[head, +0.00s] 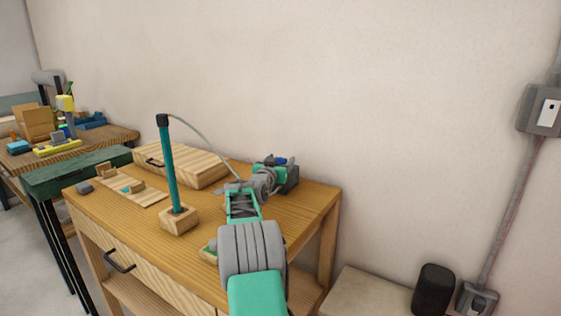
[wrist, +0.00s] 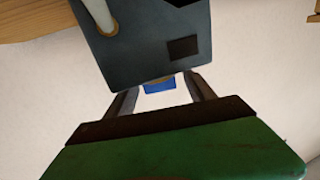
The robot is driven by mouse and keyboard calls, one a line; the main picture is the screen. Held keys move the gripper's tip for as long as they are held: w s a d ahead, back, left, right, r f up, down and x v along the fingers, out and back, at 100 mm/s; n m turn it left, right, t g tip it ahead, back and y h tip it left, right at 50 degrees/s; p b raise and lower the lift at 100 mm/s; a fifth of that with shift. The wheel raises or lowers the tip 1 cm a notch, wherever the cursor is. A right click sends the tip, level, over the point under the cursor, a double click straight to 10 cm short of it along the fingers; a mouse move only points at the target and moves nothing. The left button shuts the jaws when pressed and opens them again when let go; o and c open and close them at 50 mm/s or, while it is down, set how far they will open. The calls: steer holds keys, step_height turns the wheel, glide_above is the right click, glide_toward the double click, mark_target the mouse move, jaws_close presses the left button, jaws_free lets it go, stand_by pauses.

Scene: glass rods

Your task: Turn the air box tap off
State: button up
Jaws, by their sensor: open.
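The air box (head: 291,180) is a dark box at the back right of the wooden bench, partly hidden by my arm. Its blue tap (head: 281,160) shows at the top of the box. In the wrist view the dark box (wrist: 150,45) fills the upper middle, with a pale hose at its left. The blue tap (wrist: 160,87) shows just past the box edge, between the two fingers in the picture. My gripper (wrist: 160,82) is open, with a finger on each side of the tap. I cannot tell whether either finger touches it.
A teal rod (head: 170,165) stands upright in a wooden block (head: 179,221), and a thin hose (head: 207,141) runs from its top towards the air box. A wooden case (head: 185,165) lies at the back. A black cylinder (head: 433,288) stands at the right. The bench front is mostly clear.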

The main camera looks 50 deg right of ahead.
steer(key=shift+w+d, duration=0.1)
steer(key=shift+d, duration=0.2)
steer(key=shift+c, duration=0.3)
steer(key=c, duration=1.3)
steer(key=shift+w+a+m+g+h, duration=0.15)
steer(key=shift+m+g+h, duration=0.15)
steer(key=shift+m+g, duration=0.55)
steer(key=shift+r+m+g+p, duration=0.25)
steer(key=shift+m+g+p, duration=0.3)
steer(key=shift+g, duration=0.6)
steer(key=shift+s+f+g, duration=0.2)
steer(key=shift+g, duration=0.3)
steer(key=o, duration=1.4)
steer(key=shift+c, duration=0.2)
